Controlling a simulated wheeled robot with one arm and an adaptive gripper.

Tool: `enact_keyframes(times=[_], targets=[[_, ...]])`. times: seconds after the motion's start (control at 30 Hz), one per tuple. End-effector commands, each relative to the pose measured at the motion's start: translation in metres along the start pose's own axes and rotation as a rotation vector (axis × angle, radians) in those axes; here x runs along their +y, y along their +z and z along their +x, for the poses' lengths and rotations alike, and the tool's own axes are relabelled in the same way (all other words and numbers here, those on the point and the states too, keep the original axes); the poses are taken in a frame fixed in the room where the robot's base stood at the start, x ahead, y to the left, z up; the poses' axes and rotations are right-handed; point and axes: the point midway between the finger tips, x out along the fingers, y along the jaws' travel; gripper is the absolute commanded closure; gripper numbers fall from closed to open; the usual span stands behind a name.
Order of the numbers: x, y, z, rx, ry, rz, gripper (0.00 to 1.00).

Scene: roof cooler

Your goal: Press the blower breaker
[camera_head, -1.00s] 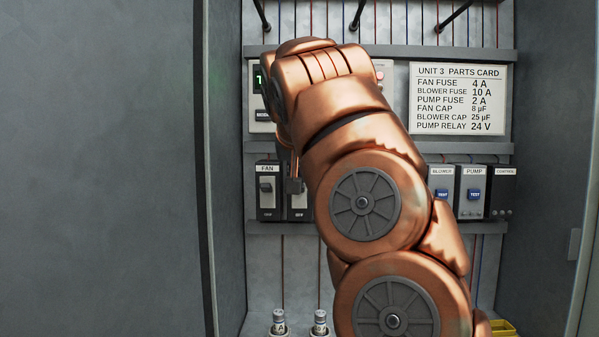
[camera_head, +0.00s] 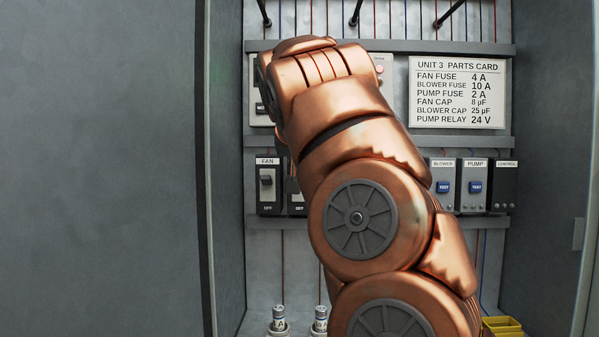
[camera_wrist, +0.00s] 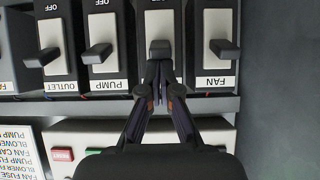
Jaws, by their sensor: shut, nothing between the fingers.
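The breakers stand in a row, upside down in the wrist view. The breaker between PUMP and FAN (camera_wrist: 161,24) has its name label hidden by my fingers; its dark lever (camera_wrist: 160,46) juts out. My gripper (camera_wrist: 159,68) is shut and empty, its fingertips just at the lever on the label side. I cannot tell whether they touch it. In the head view, this breaker (camera_head: 297,203) stands right of the FAN breaker (camera_head: 267,188), partly hidden by my arm, and my gripper is mostly hidden there.
The PUMP breaker (camera_wrist: 103,42) and OUTLET breaker (camera_wrist: 50,48) stand close beside it. A panel with red and green buttons (camera_wrist: 115,132) lies below in the wrist view. A parts card (camera_head: 458,92), test modules (camera_head: 473,187) and a yellow bin (camera_head: 501,326) are at right in the head view.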

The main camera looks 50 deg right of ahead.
Motion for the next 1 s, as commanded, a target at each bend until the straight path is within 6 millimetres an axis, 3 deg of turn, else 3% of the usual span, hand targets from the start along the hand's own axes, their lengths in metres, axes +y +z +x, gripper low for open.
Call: enact_keyframes(times=[1.0], targets=[[0.0, 0.038, 0.008, 0.421, 0.003, -0.001, 1.0]])
